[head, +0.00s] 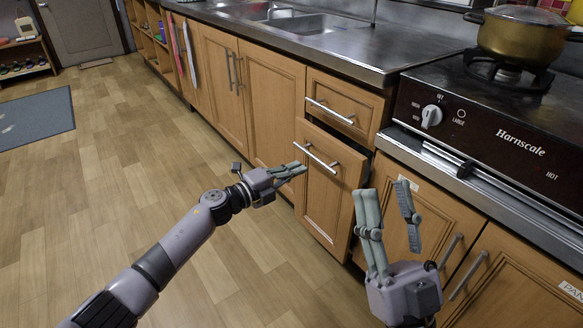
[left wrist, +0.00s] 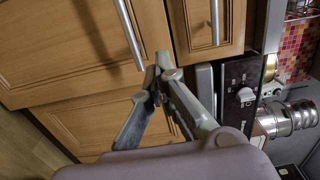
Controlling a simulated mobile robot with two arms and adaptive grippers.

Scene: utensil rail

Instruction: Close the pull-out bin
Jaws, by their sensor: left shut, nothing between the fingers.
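The pull-out bin has a tall wooden front (head: 328,188) with a bar handle (head: 316,158). It stands a little proud of the cabinet, with a dark gap along its right edge. In the left wrist view the bin front (left wrist: 75,45) fills the upper left, its handle (left wrist: 129,32) near the fingertips. My left gripper (head: 303,168) is shut and empty, its tips at the bin front just below the handle's left part; I cannot tell if they touch. The left wrist view shows its fingers together (left wrist: 157,70). My right gripper (head: 386,184) is open and empty, in front of the cabinet under the stove.
A closed drawer (head: 343,106) sits above the bin. The stove (head: 490,140) with a brass pot (head: 527,38) is at the right, over cabinet doors (head: 510,275). A counter with a sink (head: 305,22) runs behind. The wooden floor (head: 130,150) at left is clear.

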